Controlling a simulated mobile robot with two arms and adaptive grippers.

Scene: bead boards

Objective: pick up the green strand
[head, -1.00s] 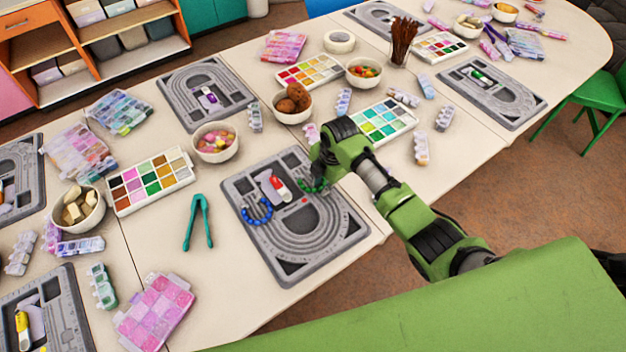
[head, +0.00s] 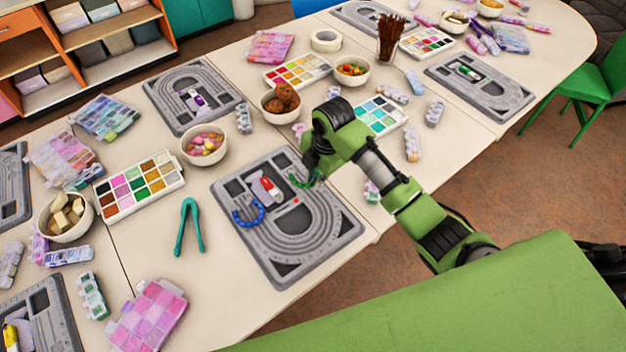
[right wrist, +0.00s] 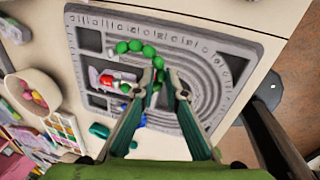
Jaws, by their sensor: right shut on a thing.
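The green strand (head: 303,183) is a short curved row of green beads at the upper right part of the middle grey bead board (head: 335,225). My right gripper (head: 310,172) is over that part of the board, shut on one end of the strand. In the right wrist view the green beads (right wrist: 148,51) curve away to the left from the fingertips (right wrist: 163,80). The strand shows over the board; its height above it is hard to judge. The fingers and arm hide part of the strand and board. My left gripper is out of view.
A blue strand (head: 250,215) and a red-and-white item (head: 268,187) lie on the same board. Teal tweezers (head: 188,230) lie left of it. Bowls and a paint-coloured bead box (head: 110,212) stand around. Bare table shows below the tweezers.

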